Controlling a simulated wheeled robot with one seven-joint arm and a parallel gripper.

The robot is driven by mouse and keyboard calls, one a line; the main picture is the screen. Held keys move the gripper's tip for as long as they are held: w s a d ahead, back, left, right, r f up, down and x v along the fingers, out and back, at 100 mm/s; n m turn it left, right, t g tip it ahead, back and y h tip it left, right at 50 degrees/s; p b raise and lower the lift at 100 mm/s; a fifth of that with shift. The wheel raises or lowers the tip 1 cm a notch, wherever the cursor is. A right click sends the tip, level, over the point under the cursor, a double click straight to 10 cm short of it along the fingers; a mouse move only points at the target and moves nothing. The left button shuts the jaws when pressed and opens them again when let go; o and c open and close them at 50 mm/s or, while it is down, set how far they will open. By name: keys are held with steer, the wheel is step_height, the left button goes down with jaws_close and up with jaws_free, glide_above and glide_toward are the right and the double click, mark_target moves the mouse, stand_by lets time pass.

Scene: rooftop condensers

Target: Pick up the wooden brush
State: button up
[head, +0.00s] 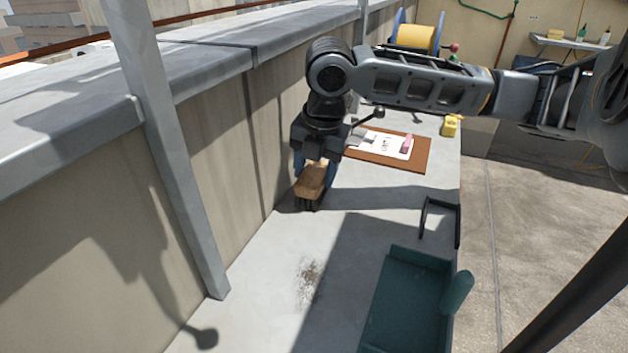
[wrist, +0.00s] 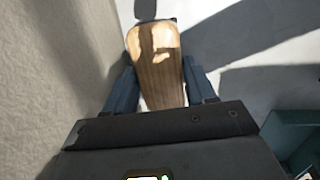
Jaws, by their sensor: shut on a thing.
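The wooden brush (head: 312,180) is between the fingers of my gripper (head: 315,172), close to the wall side of the pale table. Its dark bristles point down, near or on the tabletop; I cannot tell whether they touch it. In the wrist view the brush (wrist: 156,65) shows as a light brown wooden block, with one blue-grey finger on each side. My gripper (wrist: 158,92) is shut on it. The far end of the brush reaches toward the top edge of the wrist view.
A teal open bin (head: 405,300) stands at the near right of the table (head: 260,285). A brown board (head: 390,165) with papers and a pink item lies behind the gripper. A concrete wall (head: 215,130) and a metal post (head: 170,150) border the left. Dark crumbs (head: 308,275) lie mid-table.

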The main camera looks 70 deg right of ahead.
mark_target(317, 170)
steer(key=shift+c, duration=1.3)
steer(key=shift+r, duration=0.5)
steer(key=r, duration=0.3)
steer(key=shift+s+d+r, duration=0.3)
steer(key=shift+s, duration=0.05)
steer(key=s+d+r, duration=0.2)
steer(key=s, duration=0.1)
steer(key=s+d+r, duration=0.2)
steer(key=s, duration=0.1)
steer(key=s+d+r, duration=0.1)
steer(key=s+r, duration=0.1)
steer(key=s, duration=0.1)
steer(key=shift+d+r, duration=0.2)
steer(key=shift+d, duration=0.2)
